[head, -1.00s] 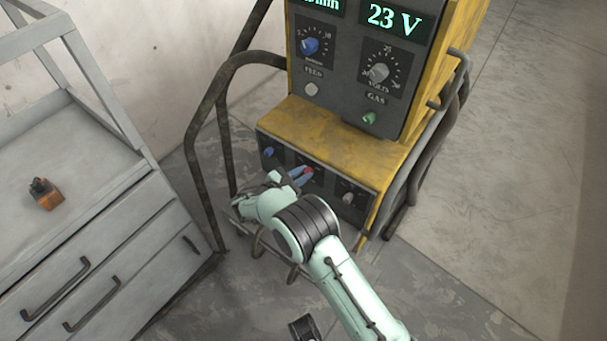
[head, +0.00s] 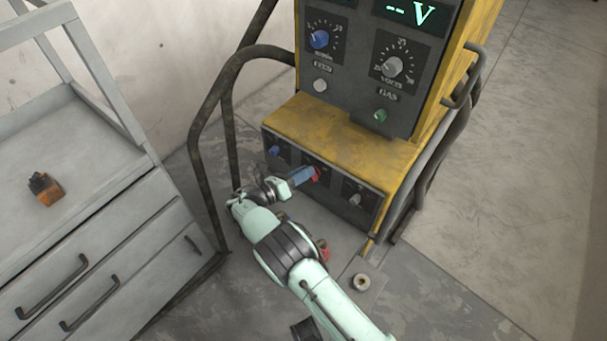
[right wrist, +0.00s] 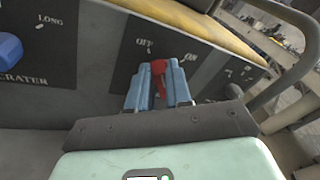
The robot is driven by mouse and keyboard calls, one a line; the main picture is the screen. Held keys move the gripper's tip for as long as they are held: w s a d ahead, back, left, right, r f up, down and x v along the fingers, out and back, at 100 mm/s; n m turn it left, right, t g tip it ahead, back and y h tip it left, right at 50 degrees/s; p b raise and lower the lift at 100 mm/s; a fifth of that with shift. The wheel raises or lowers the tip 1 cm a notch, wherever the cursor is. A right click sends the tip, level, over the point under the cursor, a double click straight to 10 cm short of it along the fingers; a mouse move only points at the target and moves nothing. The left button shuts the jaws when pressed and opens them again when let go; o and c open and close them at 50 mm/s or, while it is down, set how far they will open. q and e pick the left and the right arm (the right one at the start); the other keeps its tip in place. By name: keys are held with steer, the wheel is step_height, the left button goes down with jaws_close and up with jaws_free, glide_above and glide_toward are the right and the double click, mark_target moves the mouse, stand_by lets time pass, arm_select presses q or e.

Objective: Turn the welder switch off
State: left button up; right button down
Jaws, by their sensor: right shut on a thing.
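The yellow and dark welder (head: 340,135) stands in the middle of the head view, and its voltage display (head: 411,12) reads "-- V". On its lower panel is the red welder switch (head: 316,174). In the right wrist view, the red switch (right wrist: 158,68) sits between the OFF and ON labels; its exact setting is hard to tell. My right gripper (head: 303,176) has its blue fingers shut on the switch, one finger on each side in the right wrist view (right wrist: 159,82). My left gripper is not in view.
A blue knob (head: 274,150) and a grey knob (head: 355,199) flank the switch on the lower panel. Dark tube rails (head: 207,120) stand at the welder's left. A grey drawer cabinet (head: 120,230) is further left, with a small orange and black object (head: 44,189) on top.

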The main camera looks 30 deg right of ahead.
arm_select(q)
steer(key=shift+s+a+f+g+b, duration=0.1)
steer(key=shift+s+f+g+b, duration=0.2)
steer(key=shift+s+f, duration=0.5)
arm_select(e)
steer(key=shift+w+a+f+n+h, duration=0.15)
steer(key=shift+n+h, duration=0.15)
steer(key=shift+n, duration=0.6)
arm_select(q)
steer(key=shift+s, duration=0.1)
arm_select(e)
steer(key=c, duration=1.1)
jaws_free()
steer(key=shift+o, duration=0.2)
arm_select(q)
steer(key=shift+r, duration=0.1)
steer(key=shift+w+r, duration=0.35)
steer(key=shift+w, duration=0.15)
arm_select(e)
steer(key=s+a, duration=0.1)
steer(key=a, duration=1.2)
steer(key=shift+s, duration=0.3)
